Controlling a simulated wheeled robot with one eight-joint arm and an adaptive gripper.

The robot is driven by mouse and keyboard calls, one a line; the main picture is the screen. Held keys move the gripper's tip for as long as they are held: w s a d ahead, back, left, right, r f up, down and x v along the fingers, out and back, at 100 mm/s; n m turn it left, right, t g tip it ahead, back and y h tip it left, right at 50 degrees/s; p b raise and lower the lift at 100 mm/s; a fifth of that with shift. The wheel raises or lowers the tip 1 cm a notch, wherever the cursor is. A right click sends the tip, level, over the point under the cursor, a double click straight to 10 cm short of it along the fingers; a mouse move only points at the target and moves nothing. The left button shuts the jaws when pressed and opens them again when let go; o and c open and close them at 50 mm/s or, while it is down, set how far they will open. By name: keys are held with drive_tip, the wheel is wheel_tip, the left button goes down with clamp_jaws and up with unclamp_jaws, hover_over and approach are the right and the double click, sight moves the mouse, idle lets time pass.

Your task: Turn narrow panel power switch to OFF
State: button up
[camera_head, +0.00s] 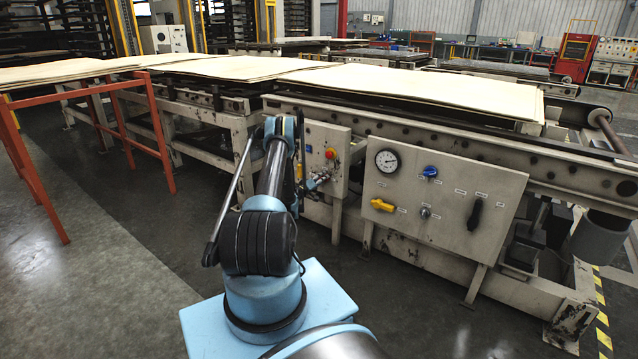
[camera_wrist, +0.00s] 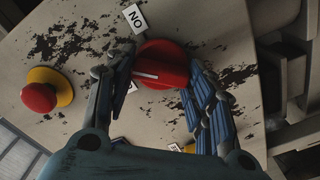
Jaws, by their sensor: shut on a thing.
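The narrow panel (camera_head: 338,138) is a worn beige box left of the wide panel in the head view; its face fills much of the wrist view (camera_wrist: 205,22). The power switch is a round red knob (camera_wrist: 165,62) with a white pointer line aimed left in the wrist view. An "ON" label (camera_wrist: 134,18), upside down, sits above left of it; another small label (camera_wrist: 132,87) is partly hidden by a finger. My gripper (camera_wrist: 160,72) is shut on the knob, one finger on each side. In the head view my gripper (camera_head: 318,179) is small at the panel and hides the knob.
A red mushroom button on a yellow base (camera_wrist: 46,90) sits left of the knob in the wrist view. The wide panel (camera_head: 450,200) with a gauge, a yellow handle and other knobs stands to the right. An orange frame (camera_head: 158,128) stands at left; the floor between is clear.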

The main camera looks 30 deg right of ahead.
drive_tip(key=shift+s+d+f+n, duration=0.1)
drive_tip(key=shift+f+n, duration=0.05)
drive_tip(key=shift+n, duration=3.75)
drive_tip(key=o, duration=1.1)
drive_tip(key=shift+f, duration=0.1)
drive_tip(key=shift+c, duration=0.2)
drive_tip(key=v, duration=0.7)
drive_tip(key=shift+a, duration=0.35)
